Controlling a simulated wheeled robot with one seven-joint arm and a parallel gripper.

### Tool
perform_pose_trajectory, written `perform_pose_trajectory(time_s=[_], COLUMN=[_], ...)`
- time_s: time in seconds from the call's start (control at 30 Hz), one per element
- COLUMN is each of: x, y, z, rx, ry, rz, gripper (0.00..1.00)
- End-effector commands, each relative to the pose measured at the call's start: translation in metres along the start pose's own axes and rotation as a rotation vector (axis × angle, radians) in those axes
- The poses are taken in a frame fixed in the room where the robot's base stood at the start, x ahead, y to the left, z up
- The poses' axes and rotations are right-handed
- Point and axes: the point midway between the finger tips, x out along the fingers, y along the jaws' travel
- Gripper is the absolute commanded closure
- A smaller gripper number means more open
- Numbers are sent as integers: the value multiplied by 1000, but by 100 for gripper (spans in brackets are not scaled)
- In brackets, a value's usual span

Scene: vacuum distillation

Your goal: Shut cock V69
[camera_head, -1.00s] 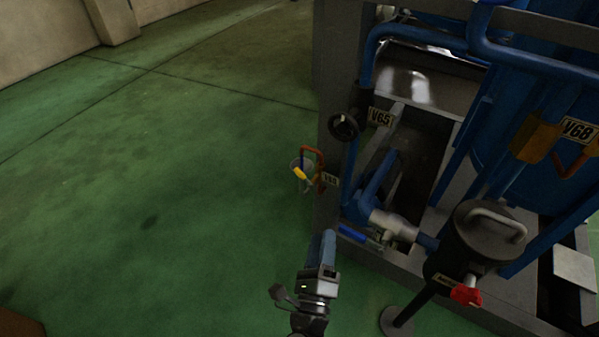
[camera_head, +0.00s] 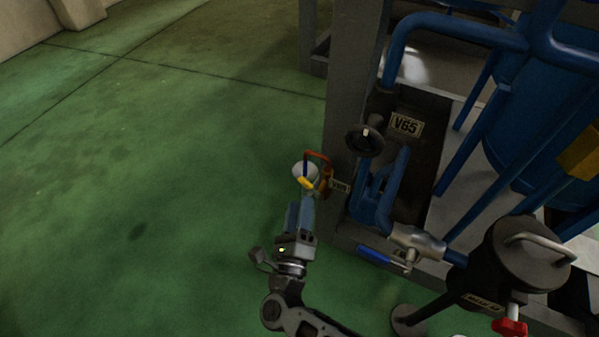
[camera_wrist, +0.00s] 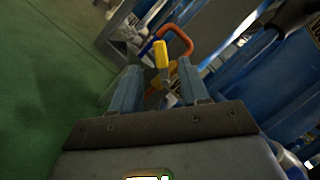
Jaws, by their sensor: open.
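The cock, taken as V69, has a yellow handle (camera_head: 305,183) and sits on a small orange-red bent pipe (camera_head: 318,157) beside the frame's corner post. A small tag (camera_head: 340,186), too small to read surely, hangs to its right. My gripper (camera_head: 305,203) is just below the handle in the head view, with its blue fingers pointing at it. In the wrist view, my gripper (camera_wrist: 158,72) is open, and the yellow handle (camera_wrist: 161,56) shows between the fingertips, seemingly a little beyond them. I cannot tell whether they touch. The cock's body is partly hidden.
A black handwheel (camera_head: 365,141) with the V65 tag (camera_head: 405,125) is to the right. A blue-handled valve (camera_head: 378,256) is lower down. A black lidded vessel (camera_head: 522,255) stands at the right. The green floor (camera_head: 150,190) at the left is clear.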

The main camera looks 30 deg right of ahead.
Motion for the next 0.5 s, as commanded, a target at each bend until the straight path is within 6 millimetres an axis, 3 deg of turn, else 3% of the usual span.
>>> perform_pose_trajectory(time_s=[0.3, 0.5], x=[48, 68], y=[0, 0], z=[0, 0], rx=[2, 1], ry=[2, 1], rz=[-2, -1], gripper=[55, 55])
